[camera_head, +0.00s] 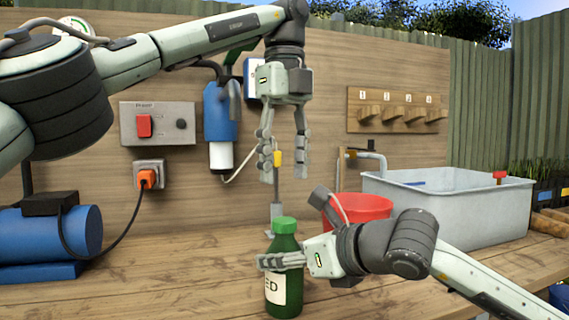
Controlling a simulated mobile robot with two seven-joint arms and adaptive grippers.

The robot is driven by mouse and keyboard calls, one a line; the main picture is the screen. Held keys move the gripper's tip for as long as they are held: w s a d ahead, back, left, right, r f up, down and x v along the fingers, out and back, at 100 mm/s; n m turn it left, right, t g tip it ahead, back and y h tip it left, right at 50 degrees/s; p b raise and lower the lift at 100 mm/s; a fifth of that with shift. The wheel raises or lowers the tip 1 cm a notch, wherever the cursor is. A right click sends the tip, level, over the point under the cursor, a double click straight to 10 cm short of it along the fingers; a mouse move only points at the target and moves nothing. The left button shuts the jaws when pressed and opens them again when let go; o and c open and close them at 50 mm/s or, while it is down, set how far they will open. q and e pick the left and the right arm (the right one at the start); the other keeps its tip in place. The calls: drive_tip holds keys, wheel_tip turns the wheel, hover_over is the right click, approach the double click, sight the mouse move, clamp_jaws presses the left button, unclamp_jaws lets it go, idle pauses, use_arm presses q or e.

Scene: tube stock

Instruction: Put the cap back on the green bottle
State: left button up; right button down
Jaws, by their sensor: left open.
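The green bottle (284,299) stands upright on the wooden bench, with a pale label on its front. A lighter green cap (285,225) sits on its top; whether it is screwed down I cannot tell. My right gripper (281,261) reaches in from the right, its fingers across the upper body of the bottle and apparently closed on it. The far finger is partly hidden. My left gripper (285,172) points down above the cap, open and empty, with a clear gap between its fingertips and the cap.
A yellow-topped upright tool (277,185) stands behind, between the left fingers in the picture. A red bucket (358,208) and a grey metal tub (475,215) stand right. A blue motor (50,240) is at left. The bench front left of the bottle is clear.

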sight(284, 220)
use_arm(q)
drive_tip(key=shift+f, duration=4)
